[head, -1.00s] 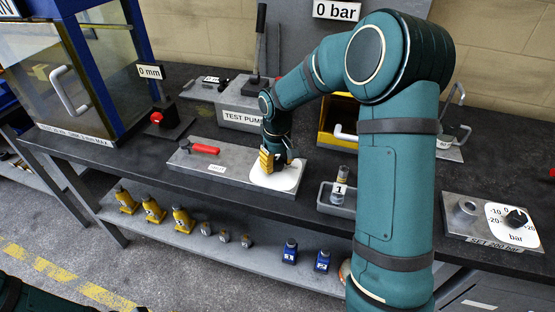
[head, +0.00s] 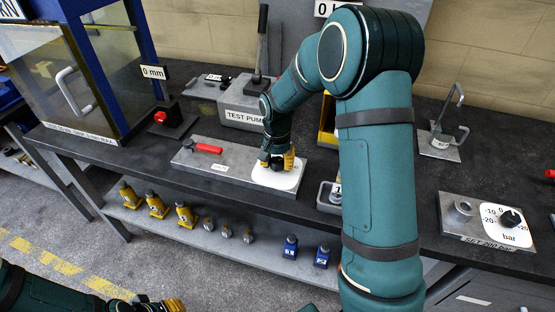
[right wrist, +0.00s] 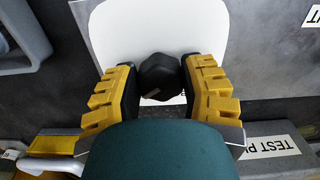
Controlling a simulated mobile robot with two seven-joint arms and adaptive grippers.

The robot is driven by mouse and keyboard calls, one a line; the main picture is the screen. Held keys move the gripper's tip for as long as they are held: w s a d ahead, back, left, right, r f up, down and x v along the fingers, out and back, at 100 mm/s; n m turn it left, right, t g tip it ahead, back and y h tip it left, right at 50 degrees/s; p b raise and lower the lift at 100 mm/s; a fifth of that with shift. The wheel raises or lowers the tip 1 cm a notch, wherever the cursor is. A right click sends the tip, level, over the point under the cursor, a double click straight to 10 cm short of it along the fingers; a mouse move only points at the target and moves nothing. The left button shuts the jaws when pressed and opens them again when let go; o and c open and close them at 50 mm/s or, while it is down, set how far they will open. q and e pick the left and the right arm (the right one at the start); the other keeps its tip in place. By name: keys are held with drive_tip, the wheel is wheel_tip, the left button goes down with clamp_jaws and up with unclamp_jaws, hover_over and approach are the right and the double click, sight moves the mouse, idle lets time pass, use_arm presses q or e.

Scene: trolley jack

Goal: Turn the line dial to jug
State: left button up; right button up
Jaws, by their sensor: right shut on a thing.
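The line dial is a black knob (right wrist: 160,76) on a white plate (head: 287,180), at the right end of a grey panel (head: 240,178) on the bench. My right gripper (head: 277,163) reaches down over it and is shut on the knob, one yellow finger on each side in the right wrist view (right wrist: 160,88). The plate's markings, including any jug mark, are hidden or too small to read. My left gripper (head: 165,304) shows only partly at the bottom left edge, away from the bench; its opening is unclear.
A red-handled lever (head: 204,147) lies on the same panel, left of the dial. The test pump block (head: 243,115) stands behind. A grey tray (head: 327,199) is close right, partly behind my arm. A second dial (head: 510,218) marked bar is far right.

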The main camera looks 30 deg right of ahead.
sight(277, 162)
drive_tip(key=shift+m, duration=0.5)
drive_tip(key=o, duration=1.2)
wheel_tip(277, 162, up, 12)
idle(0.4)
